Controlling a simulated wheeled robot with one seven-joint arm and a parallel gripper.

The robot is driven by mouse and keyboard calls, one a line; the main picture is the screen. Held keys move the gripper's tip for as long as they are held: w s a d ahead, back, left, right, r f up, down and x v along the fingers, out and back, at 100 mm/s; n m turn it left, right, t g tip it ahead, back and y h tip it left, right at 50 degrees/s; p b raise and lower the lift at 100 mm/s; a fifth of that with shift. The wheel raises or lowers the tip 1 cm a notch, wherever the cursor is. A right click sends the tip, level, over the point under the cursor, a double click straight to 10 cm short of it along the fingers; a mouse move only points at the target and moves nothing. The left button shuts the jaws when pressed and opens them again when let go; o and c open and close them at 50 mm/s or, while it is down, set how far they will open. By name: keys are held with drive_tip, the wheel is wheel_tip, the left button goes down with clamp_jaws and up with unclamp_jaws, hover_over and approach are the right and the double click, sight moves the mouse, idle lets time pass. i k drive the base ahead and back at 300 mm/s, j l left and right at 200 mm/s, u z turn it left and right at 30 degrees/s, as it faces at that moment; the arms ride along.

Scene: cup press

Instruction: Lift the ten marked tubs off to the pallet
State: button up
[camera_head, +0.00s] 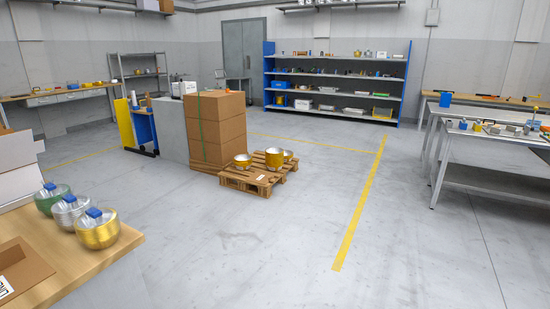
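Three round tubs stand in a slanted row on the near wooden table at the lower left: a green one (51,203), a silver one (70,214) and a gold one (99,234) near the table's right edge. Each has a blue piece on top. A low wooden pallet (262,186) lies on the floor at the centre. On it stand a few gold-and-white round tubs, a small one at the left (242,163), a larger one in the middle (274,159) and one partly hidden behind it (288,156). My gripper is not in view.
The near table (60,280) holds an open cardboard box (22,270). A blue shelf (335,98) is at the back, and metal tables (495,185) stand at the right. The floor in front of the pallet is clear.

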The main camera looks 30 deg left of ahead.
sight(274, 156)
drive_tip(key=i+j+u, duration=0.2)
drive_tip(key=i+j, duration=0.2)
drive_tip(key=i+j+u, duration=0.45)
drive_tip(key=i, duration=0.4)
drive_tip(key=i+z, duration=0.15)
drive_tip(key=i, duration=0.4)
drive_tip(key=i+z, duration=0.15)
drive_tip(key=i, duration=0.35)
drive_tip(key=i+j+z, duration=0.2)
drive_tip(key=i, duration=0.35)
drive_tip(key=i+u, duration=0.25)
drive_tip(key=i, duration=0.2)
drive_tip(key=i+l+u, duration=0.1)
drive_tip(key=i+u, duration=0.2)
drive_tip(key=i, duration=0.2)
drive_tip(key=i+l+u, duration=0.25)
drive_tip(key=i, duration=0.2)
drive_tip(key=i+j+u, duration=0.2)
drive_tip(key=u, duration=0.25)
drive_tip(key=i+u, duration=0.75)
drive_tip(key=u, duration=0.2)
drive_tip(key=i+j, duration=0.15)
drive_tip(key=i, duration=0.9)
drive_tip(key=i+z, duration=0.45)
drive_tip(key=i+j+z, duration=0.15)
drive_tip(key=z, duration=0.3)
drive_tip(key=i+j+z, duration=0.25)
drive_tip(key=z, duration=0.15)
drive_tip(key=i+j+z, duration=0.9)
drive_tip(key=i, duration=0.1)
